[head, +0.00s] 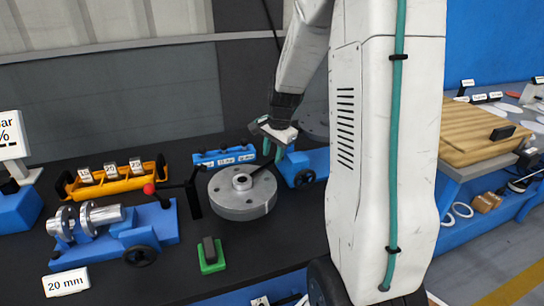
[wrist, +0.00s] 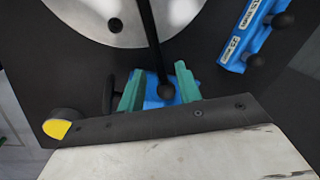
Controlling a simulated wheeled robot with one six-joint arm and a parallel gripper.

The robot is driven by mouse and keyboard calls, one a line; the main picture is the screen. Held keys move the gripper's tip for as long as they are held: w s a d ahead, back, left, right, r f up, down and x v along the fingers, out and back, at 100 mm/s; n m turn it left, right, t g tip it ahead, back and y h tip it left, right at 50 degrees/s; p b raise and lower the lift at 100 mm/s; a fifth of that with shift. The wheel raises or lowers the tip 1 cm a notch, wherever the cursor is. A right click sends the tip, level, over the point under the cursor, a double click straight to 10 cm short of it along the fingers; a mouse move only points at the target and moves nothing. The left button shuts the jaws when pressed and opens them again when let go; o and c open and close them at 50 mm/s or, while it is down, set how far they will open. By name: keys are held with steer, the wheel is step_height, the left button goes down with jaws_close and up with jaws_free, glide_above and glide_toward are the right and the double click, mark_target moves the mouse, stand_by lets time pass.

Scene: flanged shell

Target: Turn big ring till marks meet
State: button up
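The big ring is a grey metal flanged disc (head: 242,205) with bolt holes and a raised hub, lying on the dark bench top. In the wrist view part of its pale face (wrist: 85,12) shows at the upper left. A black bar (wrist: 152,35) with a ball end runs from the ring to my gripper. My gripper (wrist: 160,88) has green fingers standing apart, one on each side of the ball end in the picture. A gap shows at the left of the ball, so it looks open. In the head view my gripper (head: 274,150) is behind the ring's right side. I cannot make out any marks.
A blue clamp fixture (head: 140,230) with a metal shaft stands left of the ring. A green block (head: 211,256) with a dark grip lies in front. A blue labelled rack (head: 225,157) and a yellow tray (head: 115,180) stand behind. A wooden board (head: 480,130) is far right.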

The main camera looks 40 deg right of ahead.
step_height(320, 180, up, 6)
steer(key=s, duration=0.1)
steer(key=shift+s, duration=0.1)
stand_by(0.6)
steer(key=s+a+r+n, duration=0.4)
steer(key=s+a+n, duration=0.4)
steer(key=s+a, duration=0.3)
steer(key=s+a+r+n, duration=0.4)
steer(key=s+a+n, duration=0.4)
steer(key=s+a, duration=0.4)
steer(key=shift+s+r+n+g, duration=0.2)
steer(key=shift+s+n+g, duration=0.1)
steer(key=shift+s+g, duration=0.1)
